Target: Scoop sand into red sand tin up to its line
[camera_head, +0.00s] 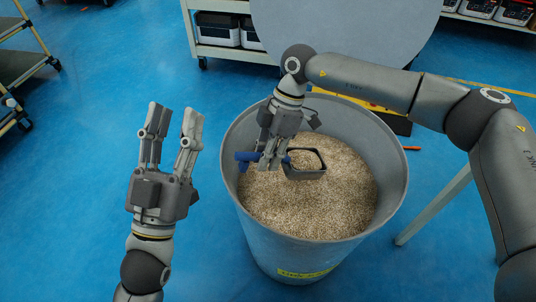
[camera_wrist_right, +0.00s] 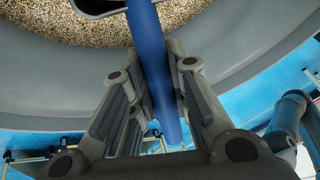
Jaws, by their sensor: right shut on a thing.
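A large grey bin (camera_head: 262,245) holds pale brown sand (camera_head: 310,212). A scoop with a dark, box-like head (camera_head: 305,173) is inside the bin, at or just above the sand; I cannot tell which. My right gripper (camera_head: 271,158) is over the left part of the sand, shut on the scoop's blue handle (camera_head: 243,156). The handle also shows between the fingers in the right wrist view (camera_wrist_right: 150,45). My left gripper (camera_head: 173,113) is open and empty, left of the bin, fingers pointing away. The red sand tin is not seen in either view.
A round grey tabletop (camera_head: 345,35) stands behind the bin. A white shelf cart (camera_head: 227,52) with boxes is at the back, and another shelf (camera_head: 20,68) at the far left. A pale leg (camera_head: 435,205) slants right of the bin. The blue floor at left is clear.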

